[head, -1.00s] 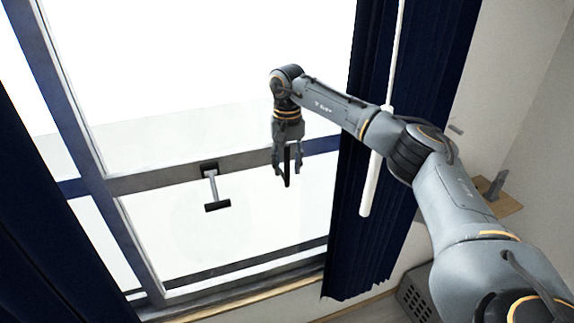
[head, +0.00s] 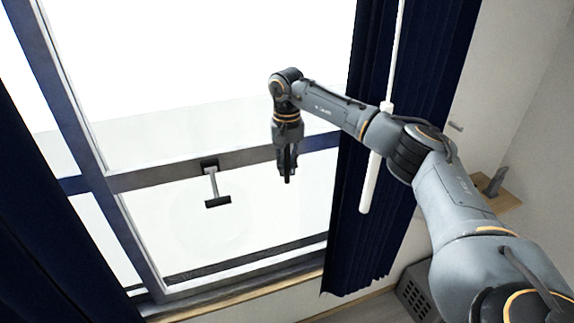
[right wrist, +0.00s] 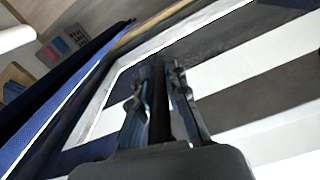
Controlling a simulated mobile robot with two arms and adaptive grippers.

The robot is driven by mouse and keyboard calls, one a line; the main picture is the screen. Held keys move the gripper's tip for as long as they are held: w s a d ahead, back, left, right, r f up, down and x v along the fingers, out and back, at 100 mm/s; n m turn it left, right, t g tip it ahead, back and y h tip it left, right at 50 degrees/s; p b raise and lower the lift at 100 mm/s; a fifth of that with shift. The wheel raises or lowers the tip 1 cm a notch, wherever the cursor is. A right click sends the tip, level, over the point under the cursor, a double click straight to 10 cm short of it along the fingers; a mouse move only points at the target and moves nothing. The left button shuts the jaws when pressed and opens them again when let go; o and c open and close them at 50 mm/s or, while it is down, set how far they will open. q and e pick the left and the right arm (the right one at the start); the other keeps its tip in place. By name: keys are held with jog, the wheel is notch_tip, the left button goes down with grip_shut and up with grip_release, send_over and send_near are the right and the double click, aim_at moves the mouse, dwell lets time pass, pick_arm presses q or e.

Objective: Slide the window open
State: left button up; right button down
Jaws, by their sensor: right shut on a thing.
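The window (head: 150,178) has dark grey frame bars and bright panes, with a horizontal rail crossing it. My right gripper (head: 287,158) points down in front of this rail, right of the middle. Its fingers are closed around a dark upright bar-like handle (head: 287,179), whose lower tip shows below them. In the right wrist view, the dark handle (right wrist: 159,105) runs between the two fingers of my right gripper (right wrist: 160,75). A second, T-shaped handle (head: 217,201) sticks out from the rail to the left, apart from the gripper. My left gripper is not in view.
Dark blue curtains hang at the left (head: 40,230) and right (head: 350,235) of the window. A white rod (head: 370,185) hangs before the right curtain. A wooden shelf (head: 503,200) and a grey vented box (head: 415,290) stand at the right.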

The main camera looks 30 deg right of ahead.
aim_at(188, 142)
jog(key=w+a, duration=0.1)
jog(key=a, duration=0.6)
jog(key=w+a, duration=0.2)
jog(key=a, duration=0.5)
jog(key=w+a, duration=0.2)
jog(key=a, duration=0.6)
jog(key=shift+w+a+b, duration=0.1)
jog(key=shift+w+b, duration=0.1)
jog(key=shift+b, duration=0.15)
jog(key=c, duration=1.3)
grip_release()
jog(key=shift+c, duration=0.2)
notch_tip(188, 142, up, 12)
